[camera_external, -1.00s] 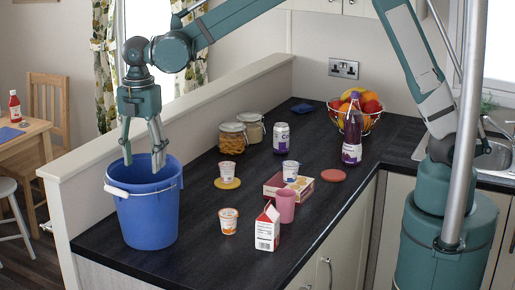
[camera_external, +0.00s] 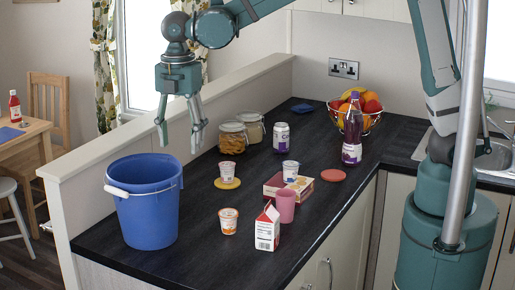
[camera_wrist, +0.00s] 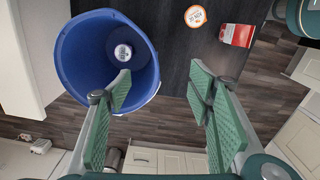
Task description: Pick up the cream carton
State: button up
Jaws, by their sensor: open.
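The cream carton (camera_external: 267,229) is a small red and white gable-top carton standing upright near the front edge of the dark counter. In the wrist view the carton (camera_wrist: 236,35) shows at the upper right, beyond my right finger. My gripper (camera_external: 178,145) is open and empty. It hangs above and slightly right of the blue bucket, to the left of the carton and well above the counter. In the wrist view my gripper (camera_wrist: 160,100) has its two green finger pads wide apart, with nothing between them.
The blue bucket (camera_external: 147,212) stands left on the counter; a can (camera_wrist: 123,52) lies inside. An orange-white cup (camera_external: 228,221) and a pink cup (camera_external: 285,207) flank the carton. A box (camera_external: 273,186), jars (camera_external: 232,138) and a purple bottle (camera_external: 352,142) stand behind.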

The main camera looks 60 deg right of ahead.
send_over(268, 209)
jog(key=w, duration=0.2)
jog(key=f, duration=0.5)
jog(key=s+f, duration=0.1)
jog(key=f, duration=0.4)
jog(key=s+f, duration=0.1)
jog(key=f, duration=0.4)
jog(key=shift+s+f, duration=0.1)
jog(key=shift+f, duration=0.1)
jog(key=shift+f, duration=0.15)
jog(key=shift+f, duration=1.15)
jog(key=shift+f, duration=0.2)
jog(key=shift+w+d+f, duration=0.1)
jog(key=shift+w+f, duration=0.05)
jog(key=shift+f, duration=0.55)
jog(key=shift+w+d+f, duration=0.1)
jog(key=shift+f, duration=1.6)
